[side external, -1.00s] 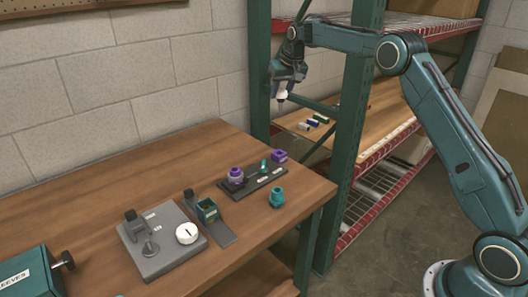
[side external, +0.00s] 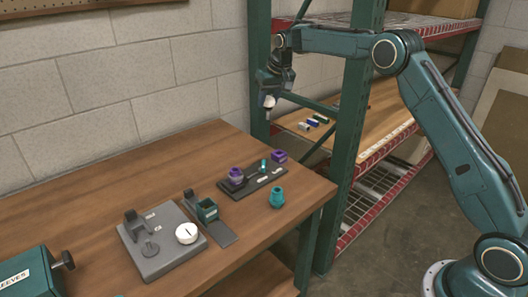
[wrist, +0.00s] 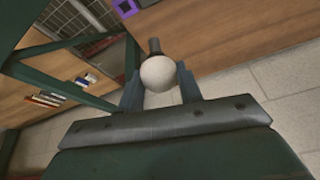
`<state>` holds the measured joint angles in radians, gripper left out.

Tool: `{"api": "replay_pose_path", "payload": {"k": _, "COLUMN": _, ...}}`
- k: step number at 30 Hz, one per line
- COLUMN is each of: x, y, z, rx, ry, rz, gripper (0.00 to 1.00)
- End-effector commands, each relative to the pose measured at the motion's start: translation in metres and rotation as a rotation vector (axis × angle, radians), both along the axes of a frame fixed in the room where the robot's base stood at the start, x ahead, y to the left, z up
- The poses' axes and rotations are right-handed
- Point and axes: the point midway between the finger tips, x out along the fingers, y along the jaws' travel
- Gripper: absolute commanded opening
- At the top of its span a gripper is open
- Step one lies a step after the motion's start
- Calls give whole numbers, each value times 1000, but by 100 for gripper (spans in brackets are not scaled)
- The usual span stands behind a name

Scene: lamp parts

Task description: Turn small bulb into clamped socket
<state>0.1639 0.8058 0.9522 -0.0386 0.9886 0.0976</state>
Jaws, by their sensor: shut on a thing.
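My gripper (side external: 268,96) is shut on a small white bulb (side external: 269,101), held in the air left of the green shelf post and above the table's far end. In the wrist view the round white globe (wrist: 158,73) sits between the two fingers (wrist: 160,90), with its dark narrow base pointing away from the gripper. On the table, a teal square socket-like part (side external: 207,210) sits in a dark clamp fixture; its inside is too small to make out. The bulb is well apart from it.
A dark tray (side external: 247,189) holds purple parts (side external: 236,174) and a small cyan piece. A loose teal part (side external: 277,197) stands beside it. A grey plate (side external: 160,256) carries a post and white dial. The green shelf post (side external: 345,140) stands right of the gripper.

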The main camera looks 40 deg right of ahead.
Motion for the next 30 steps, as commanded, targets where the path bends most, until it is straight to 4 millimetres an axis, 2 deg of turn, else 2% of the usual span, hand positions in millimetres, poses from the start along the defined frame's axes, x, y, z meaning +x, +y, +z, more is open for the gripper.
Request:
{"api": "replay_pose_path", "payload": {"k": 1, "x": 0, "y": 16, "z": -4, "rx": 0, "ry": 3, "rz": 30, "gripper": 19}}
{"api": "replay_pose_path", "payload": {"k": 9, "x": -8, "y": 97, "z": -29, "rx": -2, "ry": 1, "rz": 184, "gripper": 19}}
{"api": "replay_pose_path", "payload": {"k": 15, "x": -18, "y": 141, "z": -44, "rx": -2, "ry": 1, "rz": 271, "gripper": 19}}
{"api": "replay_pose_path", "payload": {"k": 21, "x": -24, "y": 159, "z": -49, "rx": -2, "ry": 0, "rz": 307, "gripper": 19}}
{"api": "replay_pose_path", "payload": {"k": 30, "x": -24, "y": 161, "z": -51, "rx": -2, "ry": 0, "rz": 310, "gripper": 19}}
